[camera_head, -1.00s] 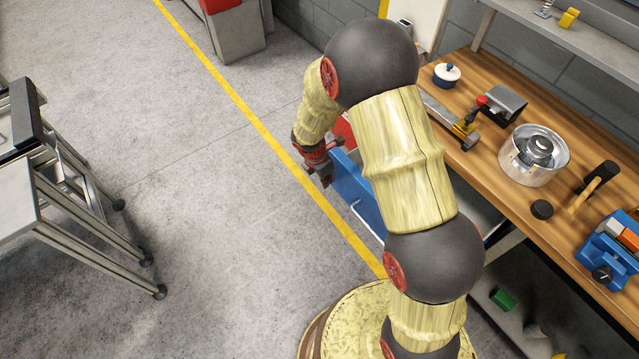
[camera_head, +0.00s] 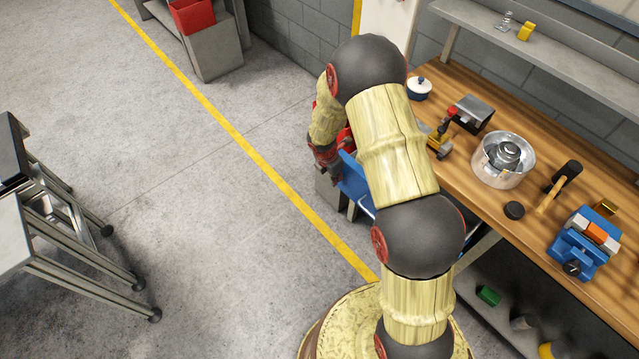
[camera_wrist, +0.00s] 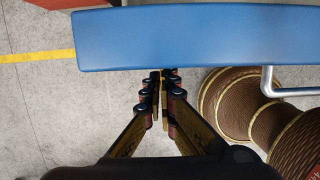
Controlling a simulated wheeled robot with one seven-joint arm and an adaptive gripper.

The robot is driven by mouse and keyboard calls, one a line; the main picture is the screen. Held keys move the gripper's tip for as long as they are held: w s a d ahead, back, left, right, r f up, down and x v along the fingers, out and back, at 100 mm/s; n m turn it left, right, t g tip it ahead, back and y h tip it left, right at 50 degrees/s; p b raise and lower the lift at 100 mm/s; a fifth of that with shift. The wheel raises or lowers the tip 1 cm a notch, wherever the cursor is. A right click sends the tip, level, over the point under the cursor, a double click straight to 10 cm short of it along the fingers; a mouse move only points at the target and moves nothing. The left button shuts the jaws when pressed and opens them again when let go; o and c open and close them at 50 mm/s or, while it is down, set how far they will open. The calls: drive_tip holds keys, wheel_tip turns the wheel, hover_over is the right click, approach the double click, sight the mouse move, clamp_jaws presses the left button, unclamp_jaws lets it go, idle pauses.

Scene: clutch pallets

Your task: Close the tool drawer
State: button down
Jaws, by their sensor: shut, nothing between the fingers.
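The tool drawer's blue front (camera_head: 354,178) shows below the left end of the workbench, partly hidden by my arm. It stands out from the bench, so the drawer is at least partly open. In the wrist view the blue front (camera_wrist: 200,38) spans the top as a wide flat panel, with a metal handle (camera_wrist: 290,92) at its right. My gripper (camera_wrist: 160,78) is shut and empty, its fingertips at the panel's near edge. I cannot tell whether they touch it. In the head view my gripper (camera_head: 333,172) is at the outer side of the blue front.
The wooden workbench (camera_head: 455,180) at the right carries a pot (camera_head: 505,160), a blue vise (camera_head: 585,242), a hammer (camera_head: 558,187) and other tools. Metal-framed tables (camera_head: 90,262) stand at the left. A red bin (camera_head: 192,16) is at the back. The floor between is clear.

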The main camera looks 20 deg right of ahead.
drive_tip(key=w+d+p, duration=0.1)
drive_tip(key=d+p, duration=0.1)
drive_tip(key=d, duration=0.3)
drive_tip(key=w+d+p, duration=0.2)
drive_tip(key=d+p, duration=0.1)
drive_tip(key=d, duration=0.2)
drive_tip(key=w+d+p, duration=0.2)
drive_tip(key=d, duration=0.3)
drive_tip(key=shift+w+d, duration=0.15)
drive_tip(key=shift+w, duration=0.1)
